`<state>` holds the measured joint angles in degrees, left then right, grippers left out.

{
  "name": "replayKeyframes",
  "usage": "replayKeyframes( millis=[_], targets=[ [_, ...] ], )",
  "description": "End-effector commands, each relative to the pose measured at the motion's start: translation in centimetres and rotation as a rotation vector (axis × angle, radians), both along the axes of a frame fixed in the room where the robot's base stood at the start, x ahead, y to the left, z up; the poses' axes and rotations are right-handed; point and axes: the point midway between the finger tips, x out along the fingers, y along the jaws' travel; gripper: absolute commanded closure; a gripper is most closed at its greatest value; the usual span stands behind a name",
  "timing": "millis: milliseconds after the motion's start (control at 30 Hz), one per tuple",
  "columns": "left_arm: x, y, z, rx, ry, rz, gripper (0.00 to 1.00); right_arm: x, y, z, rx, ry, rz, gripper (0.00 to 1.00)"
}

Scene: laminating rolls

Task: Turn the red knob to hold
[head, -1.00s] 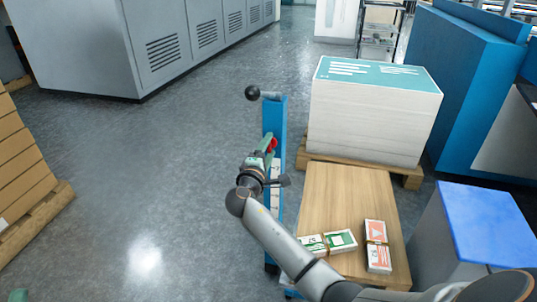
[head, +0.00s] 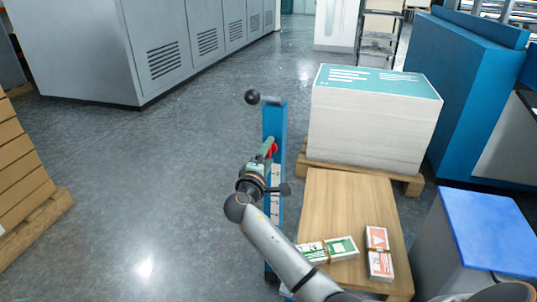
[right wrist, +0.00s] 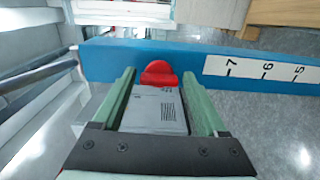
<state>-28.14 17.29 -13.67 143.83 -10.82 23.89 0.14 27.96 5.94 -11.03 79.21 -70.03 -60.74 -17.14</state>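The red knob (head: 272,149) sits on the blue upright post (head: 276,112) in the head view, partly hidden by my right gripper (head: 266,157). In the right wrist view the red knob (right wrist: 159,73) shows just beyond the fingertips, between the two green fingers of my right gripper (right wrist: 159,80). There is a gap on each side of the knob, so the gripper is open and not closed on it. A scale strip (right wrist: 265,71) with numbers is on the post to the right of the knob. My left gripper is not in view.
A black ball handle (head: 252,97) sticks out left at the post's top. Right of the post stand a wooden table (head: 340,195) with banded card stacks (head: 379,262) and a large paper stack (head: 365,130) on a pallet. The floor (head: 150,190) left of the post is clear.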

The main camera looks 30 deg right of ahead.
Motion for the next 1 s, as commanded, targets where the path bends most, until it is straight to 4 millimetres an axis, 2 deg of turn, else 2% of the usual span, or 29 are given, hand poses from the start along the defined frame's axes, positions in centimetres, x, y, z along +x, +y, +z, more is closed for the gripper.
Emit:
replayKeyframes(
  millis=[33,100,467,1000],
  targets=[
    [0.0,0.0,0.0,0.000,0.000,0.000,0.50,0.0,0.0,0.0,-0.001,0.000,-0.001,0.18],
    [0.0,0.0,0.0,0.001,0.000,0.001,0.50,0.0,0.0,0.0,-0.001,0.000,-0.001,0.10],
    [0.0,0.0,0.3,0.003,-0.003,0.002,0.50,-0.5,0.5,0.2,-0.003,0.000,0.000,0.10],
    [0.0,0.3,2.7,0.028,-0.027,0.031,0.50,-7.2,8.4,0.1,-0.001,0.002,0.000,0.10]
  ],
)
